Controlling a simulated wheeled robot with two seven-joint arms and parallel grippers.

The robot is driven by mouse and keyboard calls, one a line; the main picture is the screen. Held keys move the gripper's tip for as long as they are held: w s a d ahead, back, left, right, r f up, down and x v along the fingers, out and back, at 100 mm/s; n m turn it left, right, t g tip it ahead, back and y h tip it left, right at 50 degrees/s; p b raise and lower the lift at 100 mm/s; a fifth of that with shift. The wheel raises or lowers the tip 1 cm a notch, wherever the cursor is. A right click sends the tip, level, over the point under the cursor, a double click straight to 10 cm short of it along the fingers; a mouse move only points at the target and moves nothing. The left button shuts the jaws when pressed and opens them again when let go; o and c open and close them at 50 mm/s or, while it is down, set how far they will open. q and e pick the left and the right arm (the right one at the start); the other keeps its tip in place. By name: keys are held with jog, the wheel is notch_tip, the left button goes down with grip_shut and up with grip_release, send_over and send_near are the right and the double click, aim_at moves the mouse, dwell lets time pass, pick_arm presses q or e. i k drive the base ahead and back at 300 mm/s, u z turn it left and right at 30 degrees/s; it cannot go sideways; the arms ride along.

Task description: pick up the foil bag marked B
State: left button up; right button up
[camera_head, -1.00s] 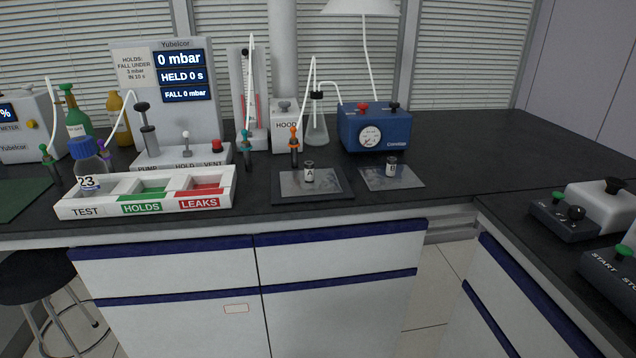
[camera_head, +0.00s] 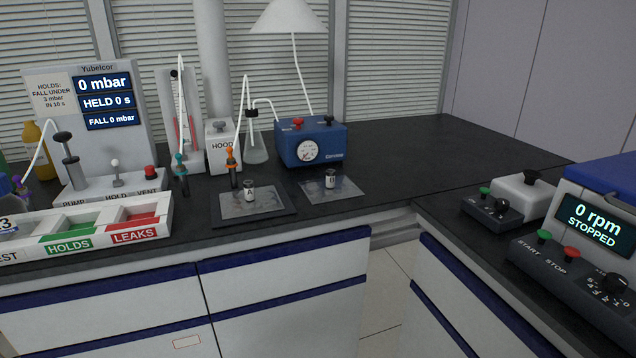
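Two flat grey foil bags lie on the black bench in the head view. The foil bag marked B (camera_head: 346,188) lies directly on the bench, in front of the blue gauge box, with a small white-labelled black-capped fitting upright on it. The letter on that fitting is small and hard to read now. The foil bag marked A (camera_head: 265,204) lies to its left on a dark mat (camera_head: 222,219), with a similar fitting lettered A. The two bags are apart. Neither of my grippers is in view.
A white tray (camera_head: 168,217) marked HOLDS and LEAKS stands at the left. Behind the bags stand the HOOD box (camera_head: 221,158), a flask (camera_head: 256,151) and the blue gauge box (camera_head: 297,153). Control units sit on the right-hand bench (camera_head: 470,262). Bench right of bag B is clear.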

aim_at(333, 188)
jog(key=k, duration=1)
jog(key=z, duration=1.3)
jog(key=i, duration=0.95)
jog(key=u, duration=1.75)
